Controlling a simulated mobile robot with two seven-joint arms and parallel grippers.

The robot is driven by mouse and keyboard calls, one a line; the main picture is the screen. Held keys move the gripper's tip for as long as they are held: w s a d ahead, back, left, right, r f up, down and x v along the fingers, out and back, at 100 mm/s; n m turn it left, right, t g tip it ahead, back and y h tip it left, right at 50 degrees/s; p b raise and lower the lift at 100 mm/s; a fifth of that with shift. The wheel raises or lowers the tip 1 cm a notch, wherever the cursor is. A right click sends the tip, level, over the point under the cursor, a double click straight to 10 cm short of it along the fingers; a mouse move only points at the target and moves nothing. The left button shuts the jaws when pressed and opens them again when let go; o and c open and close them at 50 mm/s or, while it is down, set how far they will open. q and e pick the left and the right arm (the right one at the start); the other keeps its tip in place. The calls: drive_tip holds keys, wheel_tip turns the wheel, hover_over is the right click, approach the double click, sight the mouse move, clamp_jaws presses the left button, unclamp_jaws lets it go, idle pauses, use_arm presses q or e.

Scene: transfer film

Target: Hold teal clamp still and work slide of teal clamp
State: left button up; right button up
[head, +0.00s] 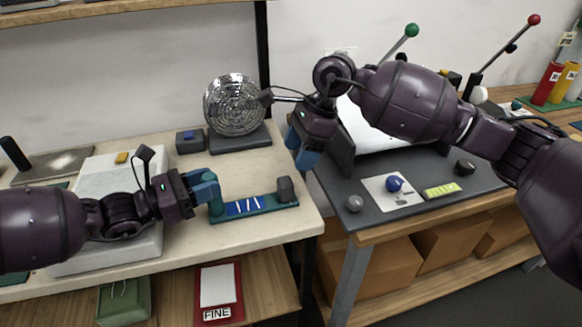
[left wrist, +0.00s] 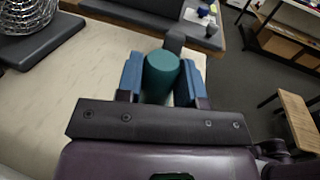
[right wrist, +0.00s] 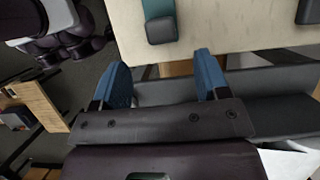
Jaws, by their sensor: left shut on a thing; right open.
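The teal clamp (head: 262,206) lies on the pale table near its right edge. It has a blue panel with white stripes, a teal post at its left end and a dark grey slide block (head: 286,189) at its right end. My left gripper (head: 212,191) is shut on the teal post (left wrist: 161,76), with a blue finger on each side of it in the left wrist view. My right gripper (head: 303,153) is open and empty above the gap between table and dark bench. In the right wrist view the grey block (right wrist: 160,30) shows just beyond its fingers (right wrist: 163,80).
A shiny round disc (head: 234,105) on a dark base stands behind the clamp. A white block (head: 107,185) with a yellow piece on it sits at left. The dark bench (head: 415,207) at right carries a blue knob (head: 393,183), a grey ball and upright levers.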

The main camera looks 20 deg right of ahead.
drive_tip(key=shift+v, duration=0.9)
use_arm(q)
drive_tip(key=o, duration=1.2)
